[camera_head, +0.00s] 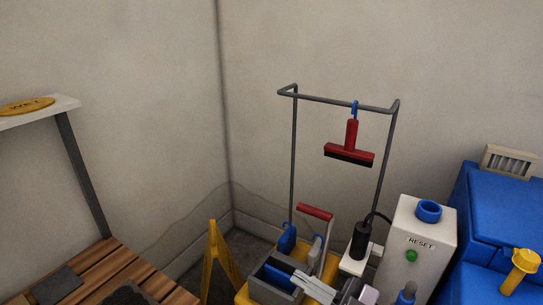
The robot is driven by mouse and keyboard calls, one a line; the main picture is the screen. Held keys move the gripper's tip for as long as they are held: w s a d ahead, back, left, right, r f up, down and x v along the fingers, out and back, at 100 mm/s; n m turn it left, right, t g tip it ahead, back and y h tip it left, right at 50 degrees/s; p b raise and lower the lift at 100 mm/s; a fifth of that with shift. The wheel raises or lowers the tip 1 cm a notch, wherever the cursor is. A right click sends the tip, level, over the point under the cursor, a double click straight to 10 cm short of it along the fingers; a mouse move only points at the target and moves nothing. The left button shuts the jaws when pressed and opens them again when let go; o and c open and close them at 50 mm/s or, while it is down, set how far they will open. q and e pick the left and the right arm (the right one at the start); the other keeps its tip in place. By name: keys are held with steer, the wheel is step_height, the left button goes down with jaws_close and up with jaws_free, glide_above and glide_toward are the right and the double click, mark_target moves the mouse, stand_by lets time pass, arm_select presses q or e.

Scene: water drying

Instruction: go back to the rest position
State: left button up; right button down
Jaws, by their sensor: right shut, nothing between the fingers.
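My right gripper (352,291) shows at the bottom edge, right of the middle. It is shut and empty, with part of it cut off by the frame. It is in front of the grey caddy (268,286) and below the black handheld device (361,241). My left gripper is out of view.
A red squeegee (350,155) hangs from a blue hook on a grey rail frame (293,150). A white RESET box (418,265) and blue bin (500,215) stand at right. A yellow sign (218,262) and wooden bench (110,270) are at left.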

steer(key=s+d+f+m+t+h, duration=0.2)
steer(key=d+f+m+t+h, duration=0.3)
steer(key=d+f+m+h, duration=0.65)
steer(key=s+d+f+m+g+h, duration=0.2)
steer(key=s+f+m+g+h, duration=0.2)
steer(key=s+f, duration=0.6)
step_height(320, 180, down, 2)
steer(key=shift+s+d+f+g, duration=0.1)
steer(key=shift+s+d+g, duration=0.25)
steer(key=shift+g, duration=0.25)
